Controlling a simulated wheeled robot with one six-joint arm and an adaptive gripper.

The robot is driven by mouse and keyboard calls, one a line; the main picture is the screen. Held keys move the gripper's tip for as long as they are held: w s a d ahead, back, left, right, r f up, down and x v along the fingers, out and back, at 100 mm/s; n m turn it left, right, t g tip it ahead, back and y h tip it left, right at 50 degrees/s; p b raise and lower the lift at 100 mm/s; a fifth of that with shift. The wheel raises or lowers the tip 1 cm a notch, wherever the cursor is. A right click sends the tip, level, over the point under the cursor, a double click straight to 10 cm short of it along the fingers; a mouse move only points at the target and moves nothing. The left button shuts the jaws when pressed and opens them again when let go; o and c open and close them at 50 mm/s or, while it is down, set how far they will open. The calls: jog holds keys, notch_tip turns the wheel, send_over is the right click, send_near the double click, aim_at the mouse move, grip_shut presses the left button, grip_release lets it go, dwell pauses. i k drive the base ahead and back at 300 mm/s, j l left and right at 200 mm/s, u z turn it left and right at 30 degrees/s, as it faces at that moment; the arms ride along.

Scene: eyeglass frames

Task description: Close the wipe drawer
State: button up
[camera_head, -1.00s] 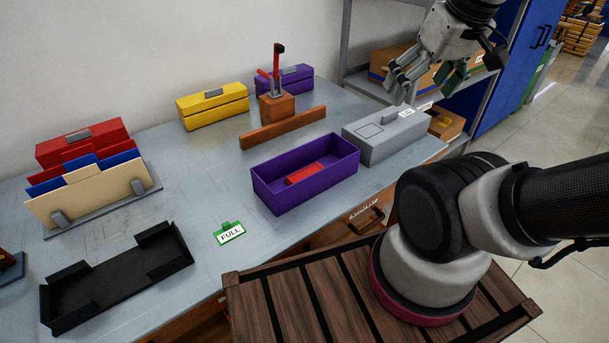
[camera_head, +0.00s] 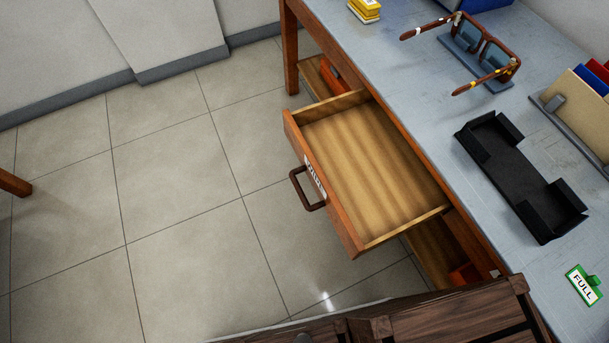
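A wooden drawer (camera_head: 370,175) is pulled well out from under the table. Its inside looks empty. A dark curved handle (camera_head: 306,190) and a small white label (camera_head: 316,177) are on its front panel; the lettering is too small to read surely. My gripper is out of view now, so its fingers cannot be seen.
The table (camera_head: 420,100) carries eyeglasses (camera_head: 478,58) on a blue stand, a black tray (camera_head: 520,178), a green FULL sign (camera_head: 583,286) and a yellow stack (camera_head: 364,10). Tiled floor (camera_head: 180,200) before the drawer is clear. A lower shelf (camera_head: 440,255) shows under the table.

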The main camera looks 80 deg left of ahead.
aim_at(372, 187)
jog(key=u, duration=0.4)
jog(key=k+u, duration=0.1)
jog(key=u, duration=0.3)
jog(key=k+u, duration=0.1)
jog(key=u, duration=0.75)
jog(key=k+u, duration=0.1)
jog(key=u, duration=0.3)
jog(key=i+u, duration=0.1)
jog(key=u, duration=0.25)
jog(key=k+j+u, duration=0.35)
jog(key=j, duration=0.25)
